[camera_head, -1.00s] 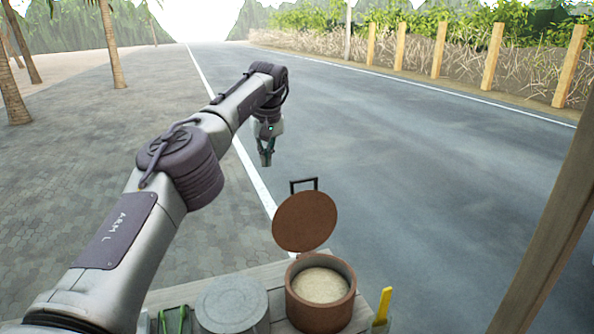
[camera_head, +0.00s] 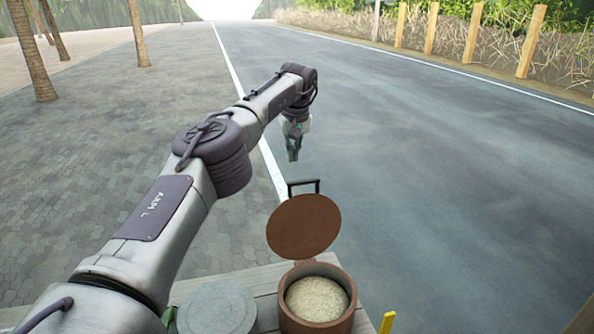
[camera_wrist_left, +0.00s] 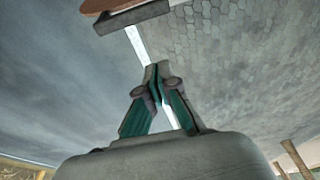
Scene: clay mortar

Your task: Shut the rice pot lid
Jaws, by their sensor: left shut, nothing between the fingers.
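The rice pot (camera_head: 316,318) is a round brown pot on a wooden table, with pale rice (camera_head: 317,298) inside. Its brown disc lid (camera_head: 304,226) stands open, tilted up at the pot's far side, with a dark bar handle (camera_head: 304,186) at its top edge. My left gripper (camera_head: 293,157) is shut and empty, pointing down just above and beyond the handle, apart from it. In the left wrist view the shut fingers (camera_wrist_left: 157,72) show below the handle (camera_wrist_left: 132,17) and an edge of the lid (camera_wrist_left: 105,5). My right gripper is not in view.
A grey round lid or container (camera_head: 216,309) stands left of the pot on the table (camera_head: 262,277). A yellow-handled item (camera_head: 387,322) is at the right. A wooden post (camera_head: 583,320) shows at the lower right corner. Beyond the table lies open road.

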